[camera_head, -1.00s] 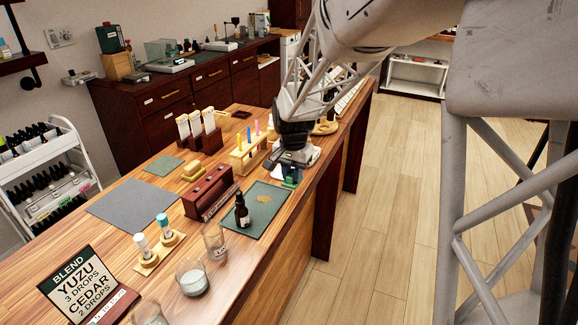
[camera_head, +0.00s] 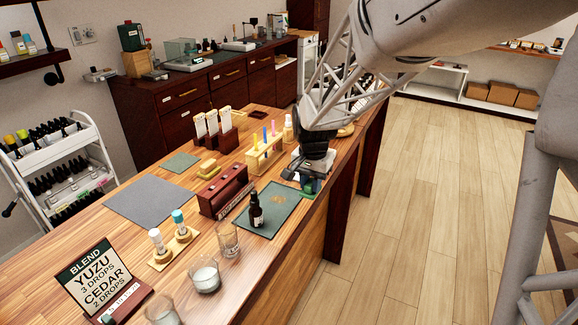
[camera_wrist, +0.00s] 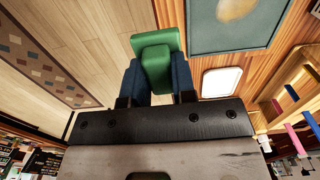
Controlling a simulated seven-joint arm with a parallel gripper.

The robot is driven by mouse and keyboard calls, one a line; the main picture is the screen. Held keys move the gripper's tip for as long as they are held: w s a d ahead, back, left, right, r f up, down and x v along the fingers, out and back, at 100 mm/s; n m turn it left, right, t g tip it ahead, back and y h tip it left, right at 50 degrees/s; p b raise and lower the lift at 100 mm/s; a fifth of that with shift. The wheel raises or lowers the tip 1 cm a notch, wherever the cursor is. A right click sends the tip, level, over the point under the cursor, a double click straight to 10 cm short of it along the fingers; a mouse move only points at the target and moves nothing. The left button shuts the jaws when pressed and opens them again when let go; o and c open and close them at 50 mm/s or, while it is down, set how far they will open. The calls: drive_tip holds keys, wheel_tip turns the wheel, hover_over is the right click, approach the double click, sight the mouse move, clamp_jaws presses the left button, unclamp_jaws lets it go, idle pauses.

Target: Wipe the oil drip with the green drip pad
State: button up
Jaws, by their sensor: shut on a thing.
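My gripper (camera_wrist: 155,80) is shut on the green drip pad (camera_wrist: 157,58), a small block held between two blue fingers in the wrist view. In the head view, my gripper (camera_head: 308,184) is low at the far right corner of the dark green mat (camera_head: 252,231), near the table's front edge. The oil drip (camera_head: 278,199) is a yellowish-brown stain on that mat. It also shows in the wrist view (camera_wrist: 236,10), to the right of the pad. The pad is apart from the stain.
A dark dropper bottle (camera_head: 256,212) stands on the mat's near left part. A dark red rack (camera_head: 224,192) is left of the mat, and a wooden rack with coloured sticks (camera_head: 264,158) stands beyond it. Glasses (camera_head: 204,275) stand nearer. A white dish (camera_wrist: 221,82) lies beside my gripper.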

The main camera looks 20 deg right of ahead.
drive_tip(key=o, duration=0.3)
drive_tip(key=shift+c, duration=1.1)
drive_tip(key=shift+a, duration=0.1)
drive_tip(key=shift+w+a+r+m, duration=0.2)
drive_tip(key=shift+w+a+m, duration=0.1)
drive_tip(key=shift+a+m, duration=0.25)
drive_tip(key=shift+w+a+r+m, duration=0.2)
drive_tip(key=shift+w+a+m, duration=0.1)
drive_tip(key=shift+a+m, duration=0.2)
drive_tip(key=w+a+r+m, duration=0.2)
drive_tip(key=w+a+m, duration=0.1)
drive_tip(key=a+m, duration=0.3)
drive_tip(key=shift+w+a+m, duration=0.15)
drive_tip(key=shift+a+m, duration=0.25)
drive_tip(key=shift+m, duration=0.05)
